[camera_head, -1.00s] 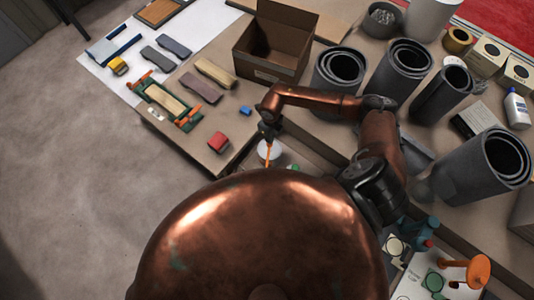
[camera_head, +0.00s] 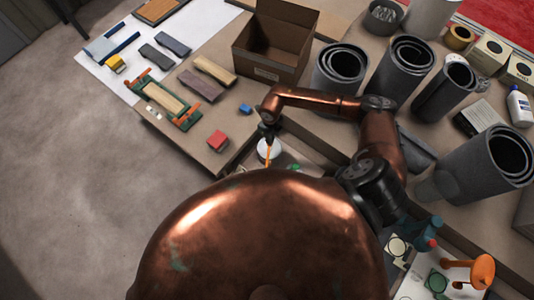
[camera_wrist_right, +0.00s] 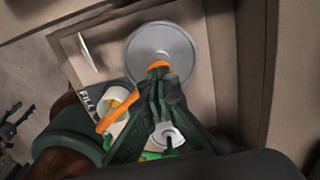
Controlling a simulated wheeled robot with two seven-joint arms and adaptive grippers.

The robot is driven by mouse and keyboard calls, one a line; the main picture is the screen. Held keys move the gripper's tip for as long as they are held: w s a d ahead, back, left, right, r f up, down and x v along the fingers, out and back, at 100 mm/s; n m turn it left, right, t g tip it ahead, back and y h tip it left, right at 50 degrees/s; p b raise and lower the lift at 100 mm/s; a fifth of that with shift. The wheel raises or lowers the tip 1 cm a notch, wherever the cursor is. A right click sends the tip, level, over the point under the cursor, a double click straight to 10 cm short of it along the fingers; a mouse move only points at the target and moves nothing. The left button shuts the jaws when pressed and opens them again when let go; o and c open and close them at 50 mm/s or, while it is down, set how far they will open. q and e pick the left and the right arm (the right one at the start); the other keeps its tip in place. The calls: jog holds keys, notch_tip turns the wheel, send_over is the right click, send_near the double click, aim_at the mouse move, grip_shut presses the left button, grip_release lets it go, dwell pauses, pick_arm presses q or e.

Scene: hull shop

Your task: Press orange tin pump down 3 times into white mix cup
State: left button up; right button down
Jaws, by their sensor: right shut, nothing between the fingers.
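The tin's round grey lid (camera_wrist_right: 180,45) shows in the wrist view, with the orange pump (camera_wrist_right: 104,122) in front of it. The pump's spout runs down left across the white mix cup (camera_wrist_right: 117,94), which it partly hides. My right gripper (camera_wrist_right: 158,78) is shut and empty, its fingertips at the orange pump head; whether they touch it is unclear. In the head view my right gripper (camera_head: 267,130) is above the tin (camera_head: 276,148), with a bit of orange below it. The cup cannot be made out there. My left gripper is not in view.
A cardboard box (camera_head: 270,72) and several grey rolls (camera_head: 340,65) stand behind the right arm. A red block (camera_head: 218,141) and a blue block (camera_head: 245,109) lie left of the tin. A round white-topped item (camera_wrist_right: 167,134) lies below the fingers in the wrist view.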

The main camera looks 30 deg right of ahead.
jog(key=shift+f, duration=0.4)
jog(key=shift+r, duration=0.2)
jog(key=shift+r+p, duration=0.95)
jog(key=shift+r, duration=0.55)
notch_tip(320, 180, up, 6)
jog(key=p, duration=0.4)
